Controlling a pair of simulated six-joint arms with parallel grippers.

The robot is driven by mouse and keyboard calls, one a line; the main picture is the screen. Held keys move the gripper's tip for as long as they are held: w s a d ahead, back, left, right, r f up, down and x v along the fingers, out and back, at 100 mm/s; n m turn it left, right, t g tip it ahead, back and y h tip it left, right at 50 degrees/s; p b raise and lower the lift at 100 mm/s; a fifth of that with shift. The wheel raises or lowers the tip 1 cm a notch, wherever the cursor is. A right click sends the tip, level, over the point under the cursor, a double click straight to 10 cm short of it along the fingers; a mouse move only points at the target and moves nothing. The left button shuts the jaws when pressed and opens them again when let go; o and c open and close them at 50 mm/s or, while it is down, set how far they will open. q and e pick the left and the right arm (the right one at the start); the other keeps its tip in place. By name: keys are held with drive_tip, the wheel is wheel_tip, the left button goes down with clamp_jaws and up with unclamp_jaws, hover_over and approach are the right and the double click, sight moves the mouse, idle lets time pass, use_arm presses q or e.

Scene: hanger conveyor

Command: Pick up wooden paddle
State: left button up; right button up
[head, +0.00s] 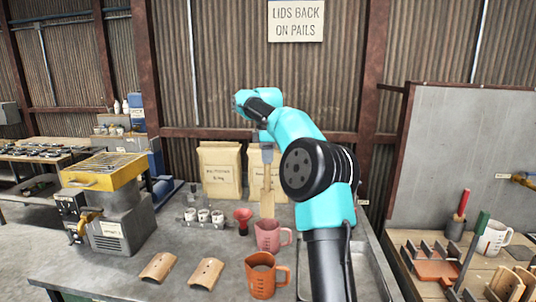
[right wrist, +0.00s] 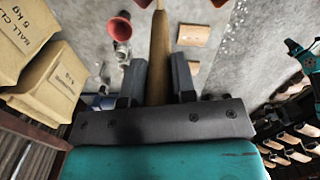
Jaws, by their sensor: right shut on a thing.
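The wooden paddle (head: 267,185) is a pale, narrow wooden piece hanging upright above the workbench in the head view. My right gripper (head: 267,150) is shut on its upper part. In the right wrist view, the paddle (right wrist: 159,55) runs between the two dark fingers of my right gripper (right wrist: 158,78), away from the camera. In the head view the paddle's lower end is near the pink jug (head: 267,236); I cannot tell whether it touches anything. My left gripper is not in view.
An orange jug (head: 261,278) stands in front of the pink one. A red funnel (head: 243,216), white cups (head: 203,215) and two curved tiles (head: 158,267) are to the left. Paper bags (head: 220,170) stand behind. The grey bench (head: 110,265) is clear at front left.

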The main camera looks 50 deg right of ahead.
drive_tip(key=s+a, duration=0.8)
drive_tip(key=a, duration=0.3)
drive_tip(key=shift+s, duration=0.1)
drive_tip(key=shift+s+a+f, duration=0.5)
drive_tip(key=shift+s+a, duration=0.05)
drive_tip(key=shift+a, duration=0.25)
drive_tip(key=shift+f, duration=0.1)
wheel_tip(320, 180, down, 16)
idle(1.7)
drive_tip(key=shift+w+d, duration=0.1)
drive_tip(key=shift+d, duration=0.05)
idle(0.4)
